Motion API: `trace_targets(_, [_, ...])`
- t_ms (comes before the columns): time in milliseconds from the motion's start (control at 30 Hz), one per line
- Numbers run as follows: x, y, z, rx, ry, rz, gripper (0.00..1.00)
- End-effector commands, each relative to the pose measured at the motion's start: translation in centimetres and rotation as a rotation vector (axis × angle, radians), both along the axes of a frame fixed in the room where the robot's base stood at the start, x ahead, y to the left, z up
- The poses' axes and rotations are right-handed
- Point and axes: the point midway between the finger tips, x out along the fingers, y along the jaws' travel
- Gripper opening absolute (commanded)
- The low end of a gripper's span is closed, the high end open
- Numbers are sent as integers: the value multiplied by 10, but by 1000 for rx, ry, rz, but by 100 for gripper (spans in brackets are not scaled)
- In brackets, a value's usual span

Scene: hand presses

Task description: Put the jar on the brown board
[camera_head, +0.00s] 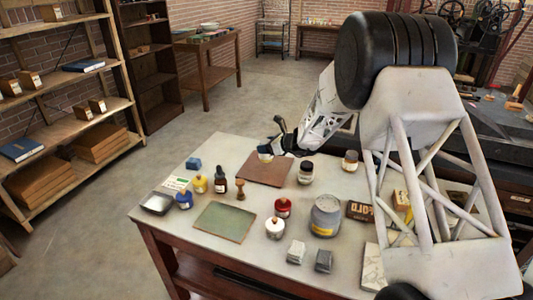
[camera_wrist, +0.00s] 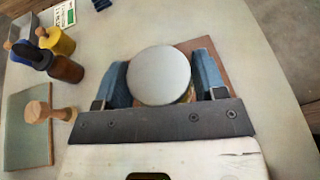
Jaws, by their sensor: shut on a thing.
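My gripper (camera_head: 275,150) is shut on a jar with a round pale grey lid (camera_wrist: 160,76). The jaws (camera_wrist: 160,85) stand on both sides of it in the wrist view. In the head view a small part of the jar (camera_head: 265,155) shows below the fingers, at the far left edge of the brown board (camera_head: 266,172). The board also shows behind the jar in the wrist view (camera_wrist: 208,48). The jar looks upright and over the board; I cannot tell whether its base touches it.
A green board (camera_head: 225,222) lies nearer the front. A wooden stamp (camera_head: 240,190), a dark dropper bottle (camera_head: 221,181) and a yellow bottle (camera_head: 200,184) stand left of the brown board. A dark-lidded jar (camera_head: 305,173) stands to its right. A large grey can (camera_head: 325,216) stands farther forward.

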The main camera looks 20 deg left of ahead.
Motion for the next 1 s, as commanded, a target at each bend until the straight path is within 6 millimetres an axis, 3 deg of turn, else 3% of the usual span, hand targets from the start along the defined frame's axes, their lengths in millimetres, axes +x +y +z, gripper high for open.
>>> trace_targets(367, [1, 1, -1, 0, 0, 0, 29])
trace_targets(733, [1, 0, -32, 0, 1, 1, 29])
trace_targets(1000, [1, 1, -35, 0, -1, 0, 29])
